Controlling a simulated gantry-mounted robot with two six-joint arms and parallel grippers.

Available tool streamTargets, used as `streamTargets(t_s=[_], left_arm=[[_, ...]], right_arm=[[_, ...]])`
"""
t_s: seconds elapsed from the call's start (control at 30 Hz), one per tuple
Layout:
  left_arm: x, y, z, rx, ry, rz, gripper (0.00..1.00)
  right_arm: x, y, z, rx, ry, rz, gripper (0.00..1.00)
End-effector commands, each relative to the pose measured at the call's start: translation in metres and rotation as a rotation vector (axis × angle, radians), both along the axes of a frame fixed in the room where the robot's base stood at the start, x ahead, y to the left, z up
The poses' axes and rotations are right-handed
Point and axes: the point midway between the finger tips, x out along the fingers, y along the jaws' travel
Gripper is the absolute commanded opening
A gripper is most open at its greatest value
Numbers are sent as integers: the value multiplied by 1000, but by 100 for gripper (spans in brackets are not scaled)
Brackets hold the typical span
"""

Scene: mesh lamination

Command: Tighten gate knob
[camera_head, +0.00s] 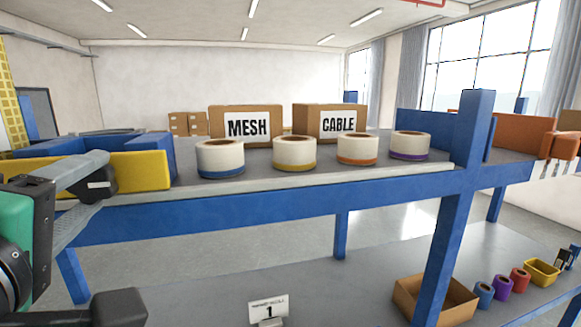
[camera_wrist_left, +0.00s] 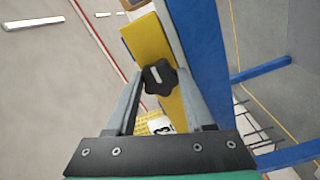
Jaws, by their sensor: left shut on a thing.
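The gate knob is a black, lobed knob with a pale mark on its face, seen in the left wrist view (camera_wrist_left: 160,77). It sits against a yellow gate panel (camera_wrist_left: 146,42) beside a blue beam. In the head view the yellow panel (camera_head: 142,171) is at the left end of the upper shelf, with the dark knob (camera_head: 98,192) at its left, partly covered by the fingers. My left gripper (camera_wrist_left: 160,82) has one grey finger on each side of the knob and is shut on it. My right gripper is not in view.
Below are an open cardboard box (camera_head: 435,300), coloured rolls, a yellow bin (camera_head: 541,271) and a "1" sign (camera_head: 268,308).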

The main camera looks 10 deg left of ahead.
Motion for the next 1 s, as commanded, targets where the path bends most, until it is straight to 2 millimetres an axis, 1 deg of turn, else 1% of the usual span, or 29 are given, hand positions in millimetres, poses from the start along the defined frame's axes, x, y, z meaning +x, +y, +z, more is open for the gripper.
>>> streamTargets(t_s=[0.27, 0.3, 0.43, 0.47, 0.77, 0.87, 1.0], left_arm=[[0, 0, 0, 3, 3, -1, 0], [0, 0, 0, 3, 3, -1, 58], [0, 0, 0, 2, 2, 0, 81], [0, 0, 0, 1, 2, 0, 82], [-2, -1, 0, 0, -1, 0, 82], [-10, -7, 0, 1, -4, -2, 82], [-35, -22, 0, -2, -7, -8, 82]], right_arm=[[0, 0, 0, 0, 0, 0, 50], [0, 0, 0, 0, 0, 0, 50], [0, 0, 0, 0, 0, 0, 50], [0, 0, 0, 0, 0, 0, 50], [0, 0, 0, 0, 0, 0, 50], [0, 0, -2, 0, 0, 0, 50], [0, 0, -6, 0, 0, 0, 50]])
